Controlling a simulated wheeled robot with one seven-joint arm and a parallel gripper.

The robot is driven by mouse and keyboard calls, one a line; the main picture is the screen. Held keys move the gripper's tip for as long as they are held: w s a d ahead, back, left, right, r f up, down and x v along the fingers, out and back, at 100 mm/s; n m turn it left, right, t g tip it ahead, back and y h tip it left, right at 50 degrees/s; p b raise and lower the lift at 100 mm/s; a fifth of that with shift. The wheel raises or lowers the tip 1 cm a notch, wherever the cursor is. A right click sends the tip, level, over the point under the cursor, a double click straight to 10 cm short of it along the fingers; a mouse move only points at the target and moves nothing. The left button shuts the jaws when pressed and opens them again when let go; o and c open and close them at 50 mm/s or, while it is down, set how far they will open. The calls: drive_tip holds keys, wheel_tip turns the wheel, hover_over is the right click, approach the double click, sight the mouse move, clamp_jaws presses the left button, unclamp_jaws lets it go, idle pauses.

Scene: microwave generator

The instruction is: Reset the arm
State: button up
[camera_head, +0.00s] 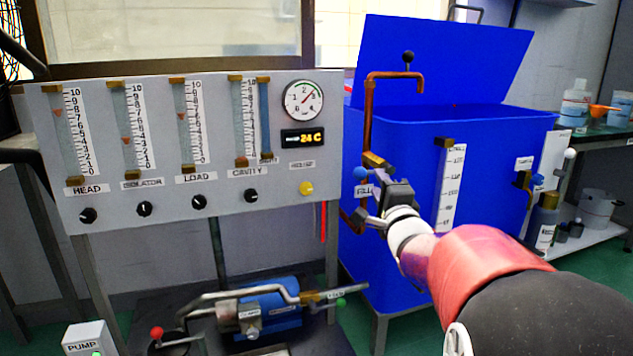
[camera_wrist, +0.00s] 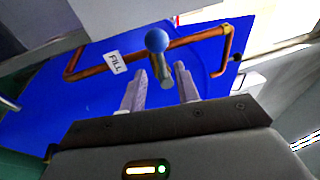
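My gripper (camera_head: 368,212) is at the front of the blue tank (camera_head: 480,190), near the FILL valve. In the wrist view its two fingers (camera_wrist: 160,76) are apart, with a clear gap between them. The valve's blue ball knob (camera_wrist: 157,40) and its metal stem lie just beyond and between the fingertips; I cannot tell whether they touch. The blue knob also shows in the head view (camera_head: 361,174), just above the fingers. My arm reaches in from the lower right. The FILL label is partly hidden in the head view.
A copper pipe (camera_head: 369,120) runs up the tank's left side. The gauge panel (camera_head: 220,195) stands to the left, with a pump (camera_head: 268,308) low beneath it. The tank's lid (camera_head: 440,60) is open. A side shelf (camera_head: 590,240) with containers is at right.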

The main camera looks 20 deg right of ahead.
drive_tip(key=s+a+f+n+g+y+p, duration=0.1)
drive_tip(key=s+a+f+n+g+p, duration=0.1)
drive_tip(key=s+a+n+g+p, duration=0.4)
drive_tip(key=s+a+f+n+g+y+p, duration=0.1)
drive_tip(key=s+a+f+n+g+p, duration=0.2)
drive_tip(key=s, duration=2)
drive_tip(key=a+n+g+p, duration=0.2)
drive_tip(key=a+n+g, duration=0.3)
drive_tip(key=a+n, duration=0.3)
drive_tip(key=shift+a+f+n+y+p, duration=0.15)
drive_tip(key=shift+a+n+y+p, duration=0.2)
drive_tip(key=shift+n, duration=1.05)
drive_tip(key=shift+d, duration=0.1)
